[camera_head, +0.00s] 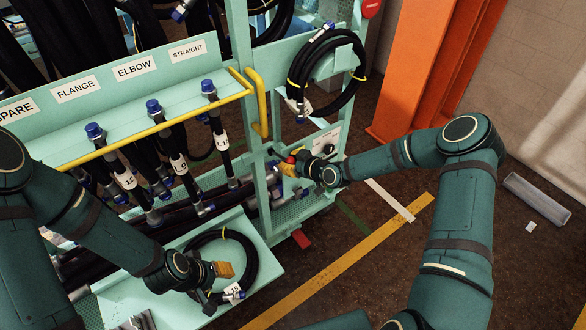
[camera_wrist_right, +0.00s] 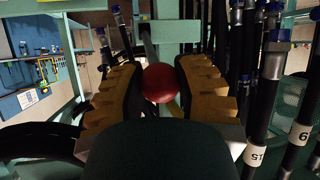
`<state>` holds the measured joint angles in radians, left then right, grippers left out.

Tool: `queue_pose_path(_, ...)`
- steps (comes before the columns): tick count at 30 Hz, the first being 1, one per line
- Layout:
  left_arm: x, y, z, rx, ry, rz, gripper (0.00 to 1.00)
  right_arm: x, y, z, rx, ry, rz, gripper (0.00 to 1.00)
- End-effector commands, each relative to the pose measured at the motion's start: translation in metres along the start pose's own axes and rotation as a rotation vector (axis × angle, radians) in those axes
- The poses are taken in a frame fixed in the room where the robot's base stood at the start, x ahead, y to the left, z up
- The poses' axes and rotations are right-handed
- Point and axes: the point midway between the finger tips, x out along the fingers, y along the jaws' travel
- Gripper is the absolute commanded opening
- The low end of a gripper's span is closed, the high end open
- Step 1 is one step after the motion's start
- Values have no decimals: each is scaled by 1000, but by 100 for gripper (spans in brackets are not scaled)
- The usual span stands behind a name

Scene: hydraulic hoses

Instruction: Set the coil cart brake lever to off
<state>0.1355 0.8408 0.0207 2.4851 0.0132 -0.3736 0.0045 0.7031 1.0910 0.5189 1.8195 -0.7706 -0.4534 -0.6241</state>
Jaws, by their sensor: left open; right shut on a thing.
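The coil cart (camera_head: 245,125) is a pale teal frame with hoses hung on it. The brake lever shows as a red ball knob (camera_head: 291,159) at the cart's right end, and the same knob sits large in the right wrist view (camera_wrist_right: 160,83). A grey rod shows behind the knob in that view. My right gripper (camera_head: 288,168) has its yellow-padded fingers on both sides of the knob, shut on it. The lever's marking plate (camera_head: 325,141) is too small to read. My left gripper (camera_head: 222,284) is open and empty above the cart's lower tray.
A coiled black hose (camera_head: 252,262) lies in the lower tray (camera_head: 268,258) beside my left gripper. Another coil (camera_head: 355,90) hangs above my right gripper. A yellow rail (camera_head: 150,131) runs along the cart front. An orange column (camera_head: 420,75) stands behind my right arm.

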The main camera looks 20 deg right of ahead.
Motion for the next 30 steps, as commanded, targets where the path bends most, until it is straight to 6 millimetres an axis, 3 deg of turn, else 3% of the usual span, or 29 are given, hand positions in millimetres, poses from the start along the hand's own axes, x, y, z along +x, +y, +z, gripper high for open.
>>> queue_pose_path(1, -8, 3, -1, 0, 0, 1, 47, -2, 2, -14, -2, -40, -9, 0)
queue_pose_path(6, -14, 5, -2, 0, -1, 3, 47, 2, 6, -32, 32, -192, -37, 0)
queue_pose_path(18, -9, 3, 0, 0, -2, 2, 47, 16, 15, -63, 93, -476, -92, 0)
queue_pose_path(30, -2, 0, 0, -1, -2, 0, 47, 23, 20, -75, 94, -466, -90, 0)
